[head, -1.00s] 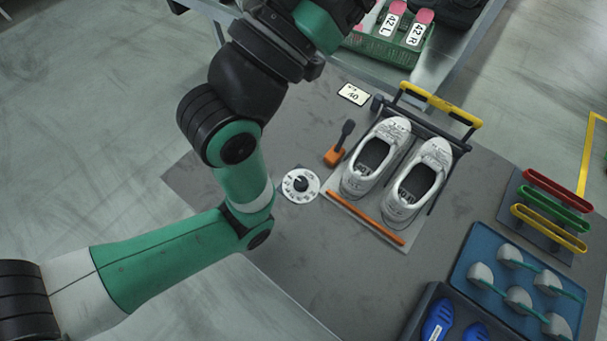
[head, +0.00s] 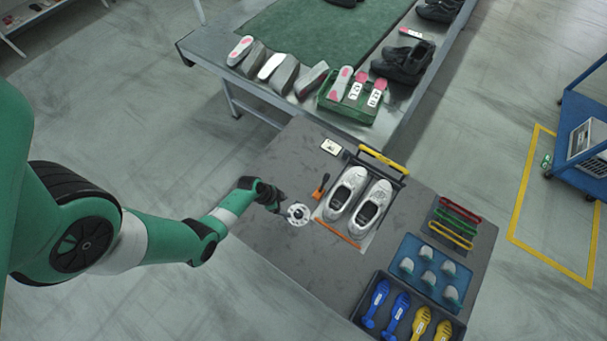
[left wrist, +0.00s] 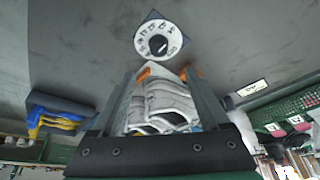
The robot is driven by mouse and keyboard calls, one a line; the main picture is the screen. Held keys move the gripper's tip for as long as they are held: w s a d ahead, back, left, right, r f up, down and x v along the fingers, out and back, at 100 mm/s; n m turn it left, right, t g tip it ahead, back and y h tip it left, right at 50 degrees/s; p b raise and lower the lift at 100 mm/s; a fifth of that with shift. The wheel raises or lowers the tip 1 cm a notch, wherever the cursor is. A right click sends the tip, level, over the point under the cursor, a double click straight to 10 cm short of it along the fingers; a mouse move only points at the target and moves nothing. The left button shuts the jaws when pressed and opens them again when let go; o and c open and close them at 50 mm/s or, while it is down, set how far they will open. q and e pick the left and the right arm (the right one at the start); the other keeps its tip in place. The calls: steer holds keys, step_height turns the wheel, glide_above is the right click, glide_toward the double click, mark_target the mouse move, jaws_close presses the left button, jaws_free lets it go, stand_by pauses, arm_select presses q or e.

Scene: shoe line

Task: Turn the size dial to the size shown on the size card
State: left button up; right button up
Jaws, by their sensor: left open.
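The size dial (head: 298,214) is a white disc with a dark knob in its middle, flat on the grey table. In the left wrist view the dial (left wrist: 158,42) lies beyond my fingertips, its markings too small to read surely. The size card (head: 331,147) lies near the table's back edge; its print is too small to read. It also shows in the left wrist view (left wrist: 252,88). My left gripper (head: 283,201) is just left of the dial, open and empty, apart from the knob as far as I can tell. My right gripper is not in view.
White shoes (head: 357,202) stand on a rack right of the dial, with an orange bar (head: 338,233) in front. An orange-based lever (head: 320,187) stands close by. A blue tray (head: 430,270) and colored handles (head: 455,222) are farther right. The table's front left is clear.

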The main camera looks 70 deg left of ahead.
mark_target(298, 213)
arm_select(q)
steer(key=b+x, duration=0.6)
steer(key=x, duration=0.1)
steer(key=b+x, duration=0.3)
steer(key=shift+s+f, duration=0.15)
steer(key=shift+f, duration=0.25)
steer(key=shift+w+d+f+b, duration=0.1)
steer(key=shift+w+f+b, duration=0.25)
steer(key=shift+f, duration=0.15)
jaws_close()
